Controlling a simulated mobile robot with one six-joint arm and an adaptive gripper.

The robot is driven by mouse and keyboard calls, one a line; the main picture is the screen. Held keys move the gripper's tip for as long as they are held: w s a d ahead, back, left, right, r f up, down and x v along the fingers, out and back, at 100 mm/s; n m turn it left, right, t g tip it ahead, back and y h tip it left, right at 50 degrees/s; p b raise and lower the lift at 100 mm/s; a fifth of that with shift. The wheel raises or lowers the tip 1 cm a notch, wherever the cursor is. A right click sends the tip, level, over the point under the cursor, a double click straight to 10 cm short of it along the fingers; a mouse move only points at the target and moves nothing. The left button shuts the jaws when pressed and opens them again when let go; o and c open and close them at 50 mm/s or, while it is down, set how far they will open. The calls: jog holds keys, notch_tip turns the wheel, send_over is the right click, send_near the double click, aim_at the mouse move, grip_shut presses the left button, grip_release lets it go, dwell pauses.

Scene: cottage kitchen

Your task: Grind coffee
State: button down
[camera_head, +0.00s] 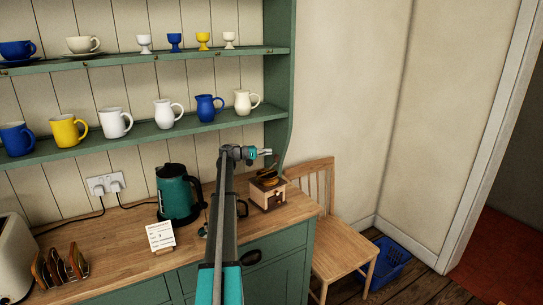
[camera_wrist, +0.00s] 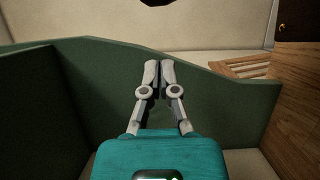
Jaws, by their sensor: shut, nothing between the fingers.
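A coffee grinder (camera_head: 268,191) with a light wooden box, a small drawer and a brass-coloured top stands at the right end of the wooden counter in the head view. My gripper (camera_head: 266,153) is just above and left of the grinder's top in that view, pointing right. In the wrist view my gripper (camera_wrist: 160,65) has its two fingers together, with nothing between them. A dark object at the top edge of the wrist view (camera_wrist: 157,2) is cut off, and I cannot tell what it is. My arm hides part of the counter left of the grinder.
A green kettle (camera_head: 175,193), a small card (camera_head: 160,236), a toast rack (camera_head: 58,264) and a toaster (camera_head: 14,258) stand on the counter (camera_head: 110,257). Shelves of mugs and jugs (camera_head: 165,113) hang above. A wooden chair (camera_head: 342,247) and blue basket (camera_head: 388,262) are at right.

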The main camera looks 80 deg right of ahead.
jog(key=w+d, duration=0.6)
jog(key=shift+w, duration=0.3)
